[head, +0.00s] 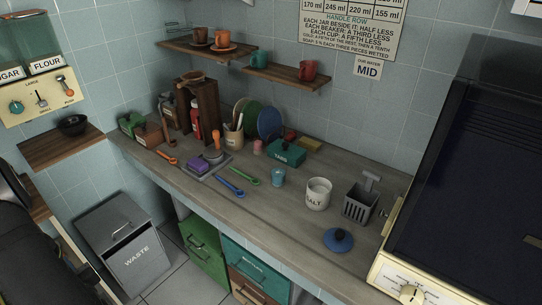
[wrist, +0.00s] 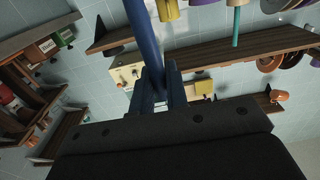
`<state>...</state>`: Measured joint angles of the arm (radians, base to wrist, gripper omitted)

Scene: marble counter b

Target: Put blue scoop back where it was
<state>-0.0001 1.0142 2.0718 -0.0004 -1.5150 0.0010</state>
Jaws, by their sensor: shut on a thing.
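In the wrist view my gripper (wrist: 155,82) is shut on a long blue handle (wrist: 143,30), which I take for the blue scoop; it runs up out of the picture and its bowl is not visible. My gripper's fingers do not show in the head view. In the head view a blue scoop-like utensil (head: 229,186) lies on the counter, left of a green scoop (head: 244,177). An orange scoop (head: 167,158) lies further left. I cannot tell whether the blue one on the counter matches the one held.
Bare counter lies around the teal cup. A waste bin (head: 126,245) stands below left.

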